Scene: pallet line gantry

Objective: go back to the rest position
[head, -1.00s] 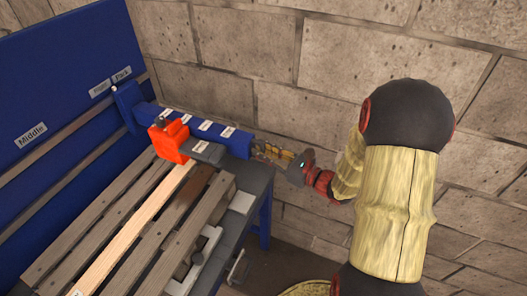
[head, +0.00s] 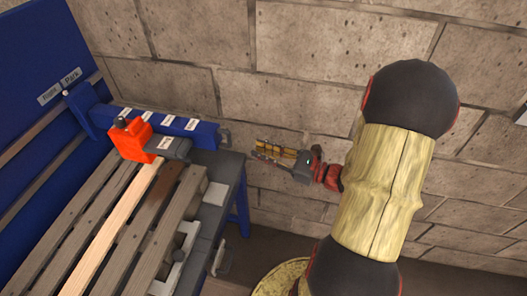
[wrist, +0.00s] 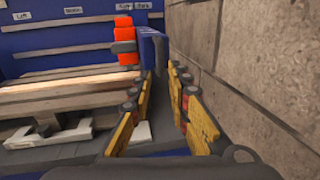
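My gripper (head: 262,149) is in the air in front of the block wall, to the right of the blue beam's end and apart from it in the head view. In the wrist view my gripper (wrist: 162,76) shows two yellow-padded fingers with a clear, empty gap between them, so it is open. The blue beam (head: 203,128) carries small white labels and an orange carriage (head: 130,138) with a grey block. The orange carriage also shows in the wrist view (wrist: 125,38), beyond the left finger.
A wooden pallet (head: 98,207) with one pale slat lies on the grey bench (head: 229,170) at left. A blue panel (head: 35,60) with labels stands behind it. The block wall (head: 300,60) is close behind my gripper; open floor lies below.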

